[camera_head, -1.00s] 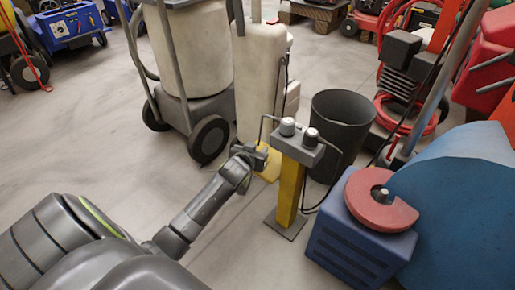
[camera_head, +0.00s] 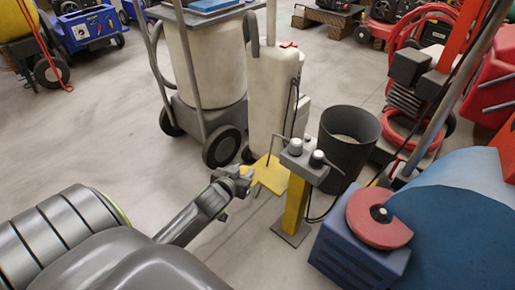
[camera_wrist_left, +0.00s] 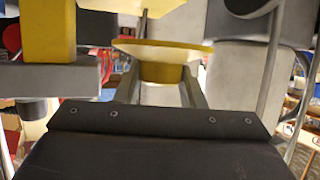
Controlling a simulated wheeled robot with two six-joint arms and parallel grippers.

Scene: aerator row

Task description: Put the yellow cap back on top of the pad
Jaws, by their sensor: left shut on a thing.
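The yellow cap (camera_wrist_left: 162,72) shows in the left wrist view between the two fingers of my left gripper (camera_wrist_left: 160,88), which is shut on it. A wider pale flange adjoins it. In the head view my left gripper (camera_head: 243,178) is at the near left side of a flat yellow piece (camera_head: 272,177), in front of the white tank. I cannot tell there how much of this yellow is the cap. A pale, yellow-edged surface (camera_wrist_left: 140,22) lies beyond the cap in the wrist view; I cannot tell if it is the pad. My right gripper is not in view.
A yellow post (camera_head: 294,205) with a grey two-knob head (camera_head: 303,163) stands just right of the gripper. A white tank (camera_head: 272,100) and dark bin (camera_head: 348,143) stand behind. A blue box (camera_head: 350,255) is at right.

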